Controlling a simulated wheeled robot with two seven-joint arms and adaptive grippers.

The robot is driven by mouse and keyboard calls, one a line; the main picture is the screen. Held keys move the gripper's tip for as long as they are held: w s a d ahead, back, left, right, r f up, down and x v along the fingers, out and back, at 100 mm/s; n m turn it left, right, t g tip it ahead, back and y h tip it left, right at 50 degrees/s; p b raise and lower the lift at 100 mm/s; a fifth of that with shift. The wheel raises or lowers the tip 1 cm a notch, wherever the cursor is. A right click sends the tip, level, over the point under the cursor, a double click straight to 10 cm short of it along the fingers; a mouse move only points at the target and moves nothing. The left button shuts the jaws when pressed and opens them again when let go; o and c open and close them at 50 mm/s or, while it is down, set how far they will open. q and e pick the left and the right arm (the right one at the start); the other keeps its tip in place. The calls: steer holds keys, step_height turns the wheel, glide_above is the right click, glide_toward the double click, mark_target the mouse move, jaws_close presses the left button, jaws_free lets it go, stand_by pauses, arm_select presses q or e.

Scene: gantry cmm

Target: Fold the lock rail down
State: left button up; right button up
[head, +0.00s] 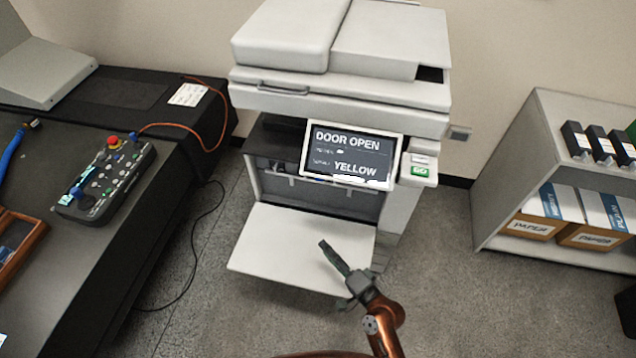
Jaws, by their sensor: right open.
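The copier (405,125) stands against the back wall with its front door (290,248) folded down flat. Its screen (352,155) reads "DOOR OPEN" and "YELLOW" and hides part of the bay behind it. A pale bar (275,176) with small tabs runs across the upper part of the open bay; it may be the lock rail, but its exact position is too small to tell. My right gripper (323,243) is open and empty above the right part of the door, apart from the bar. My left gripper is not in view.
A dark bench on the left holds a control box (108,178) and a wooden tray (18,250). A shelf (505,155) on the right holds dark boxes and paper cartons. A black cable (193,250) lies on the floor. Floor between copier and shelf is clear.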

mark_target(319, 180)
steer(key=w+a+r+m+t+h, duration=0.2)
steer(key=w+r+m+t+h, duration=0.1)
steer(key=w+r+m, duration=0.4)
steer(key=w+a+r+m+t+h, duration=0.2)
steer(key=w+m+t, duration=0.3)
steer(key=m, duration=0.4)
steer(key=w+f+m+g+h, duration=0.1)
steer(key=w+m+h, duration=0.2)
steer(key=m, duration=0.1)
steer(key=w+d+f+m+g+h+b, duration=0.1)
steer(key=w+f+m+g+h, duration=0.1)
steer(key=w+m+h, duration=0.1)
steer(key=w+d+f+m+g+h, duration=0.1)
steer(key=w+f+m+h, duration=0.1)
steer(key=w+m, duration=0.3)
steer(key=shift+w+d+m+g+h+b, duration=0.1)
steer(key=shift+w+m+g+h+b, duration=0.1)
steer(key=shift+m+h, duration=0.3)
steer(key=shift+w+m+g+h+b, duration=0.1)
steer(key=shift+m+g+h+b, duration=0.15)
steer(key=shift+m, duration=0.45)
steer(key=shift+w+d+r, duration=0.1)
steer(key=shift+w+d, duration=0.1)
steer(key=shift+w, duration=0.2)
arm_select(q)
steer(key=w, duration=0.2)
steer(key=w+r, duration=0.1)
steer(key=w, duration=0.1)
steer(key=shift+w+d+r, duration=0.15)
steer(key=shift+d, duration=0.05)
